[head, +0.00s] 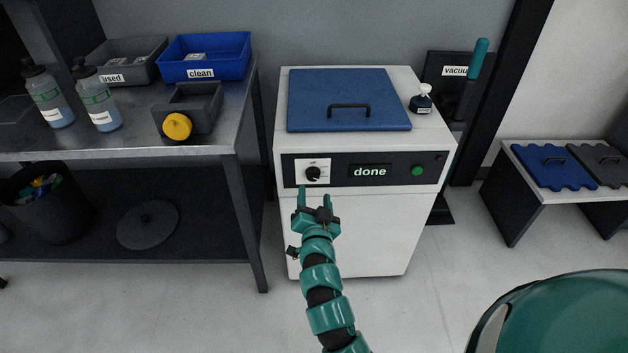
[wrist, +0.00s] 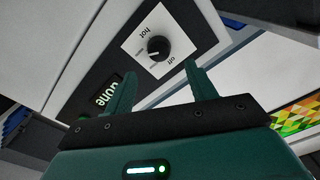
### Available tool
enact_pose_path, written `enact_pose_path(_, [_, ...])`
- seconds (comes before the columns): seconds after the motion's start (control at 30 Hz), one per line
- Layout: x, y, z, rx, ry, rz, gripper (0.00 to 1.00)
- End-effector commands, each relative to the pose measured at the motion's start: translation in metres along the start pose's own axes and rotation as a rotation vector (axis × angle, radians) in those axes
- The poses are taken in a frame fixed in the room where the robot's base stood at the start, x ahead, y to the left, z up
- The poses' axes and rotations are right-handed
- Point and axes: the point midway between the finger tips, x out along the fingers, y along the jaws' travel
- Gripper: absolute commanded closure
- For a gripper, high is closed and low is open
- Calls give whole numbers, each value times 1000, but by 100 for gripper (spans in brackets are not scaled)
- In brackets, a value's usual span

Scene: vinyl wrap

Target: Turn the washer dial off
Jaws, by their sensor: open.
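The washer (head: 350,225) is a white cabinet with a blue lid and a black front panel. Its dial (head: 313,173) is a small black knob on a white plate at the left of the panel. In the wrist view the dial (wrist: 158,48) sits on the plate marked "off" and "hot", beyond my fingertips. The display (head: 370,171) reads "done". My gripper (head: 315,192) is open and empty, just below and in front of the dial, apart from it. In the wrist view its two green fingers (wrist: 160,90) stand apart. Which mark the dial points to is hard to tell.
A green button (head: 417,171) is on the panel's right. A small dark bottle (head: 421,101) stands on the washer top. A metal table (head: 140,125) with bins and bottles is to the left. A low bench (head: 560,170) is at the right.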

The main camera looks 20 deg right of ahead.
Motion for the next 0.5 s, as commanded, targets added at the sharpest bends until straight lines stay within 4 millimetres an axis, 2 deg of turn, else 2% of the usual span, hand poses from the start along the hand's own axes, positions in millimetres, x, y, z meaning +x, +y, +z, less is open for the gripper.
enact_pose_path(0.2, [36,0,-1,-2,3,1,44])
enact_pose_path(0.5, [63,0,0,-1,1,0,44])
